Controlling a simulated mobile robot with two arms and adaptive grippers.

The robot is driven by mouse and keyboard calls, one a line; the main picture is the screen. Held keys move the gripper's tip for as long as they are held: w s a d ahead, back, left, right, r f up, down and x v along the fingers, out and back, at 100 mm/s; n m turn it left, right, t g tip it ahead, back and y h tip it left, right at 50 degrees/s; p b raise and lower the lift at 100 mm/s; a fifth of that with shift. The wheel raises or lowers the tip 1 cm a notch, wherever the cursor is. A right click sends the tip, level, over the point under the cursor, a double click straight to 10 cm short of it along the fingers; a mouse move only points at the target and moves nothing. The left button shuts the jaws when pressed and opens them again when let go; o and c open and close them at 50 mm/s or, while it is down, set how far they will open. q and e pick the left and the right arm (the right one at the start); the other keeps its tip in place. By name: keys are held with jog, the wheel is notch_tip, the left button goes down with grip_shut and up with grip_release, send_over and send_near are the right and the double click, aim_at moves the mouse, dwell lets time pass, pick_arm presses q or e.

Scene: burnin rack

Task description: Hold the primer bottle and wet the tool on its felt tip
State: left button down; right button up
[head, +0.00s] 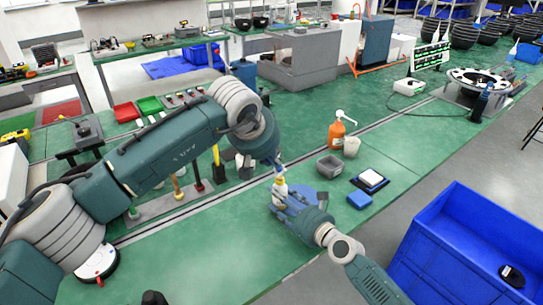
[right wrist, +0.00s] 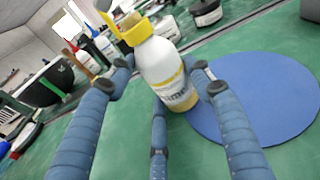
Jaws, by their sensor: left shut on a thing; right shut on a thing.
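The primer bottle (head: 280,188) is white with a yellow collar and stands upright at the round blue mat's left side. In the right wrist view the bottle (right wrist: 165,72) looks tilted, with a yellow cap piece at its top and partly hidden lettering. My right gripper (head: 279,202) is shut around the bottle's body; its blue fingers (right wrist: 160,100) flank it in the wrist view. My left gripper (head: 277,162) is shut on the tool, directly above the bottle's top. The tool is small and mostly hidden, and I cannot tell whether it touches the felt tip.
The round blue mat (right wrist: 265,95) lies beside the bottle. A grey bin (head: 329,166), an orange pump bottle (head: 337,135), a white cup (head: 351,147), a blue block (head: 360,200) and a black-and-white pad (head: 369,181) stand to the right. A blue crate (head: 450,225) is at lower right.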

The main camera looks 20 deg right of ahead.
pick_arm(q)
jog(key=shift+f, duration=0.7)
pick_arm(e)
jog(key=shift+f, duration=0.1)
dwell(1.3)
pick_arm(q)
jog(key=shift+r, duration=3.55)
pick_arm(e)
jog(key=o, duration=1.3)
jog(key=shift+s, duration=0.1)
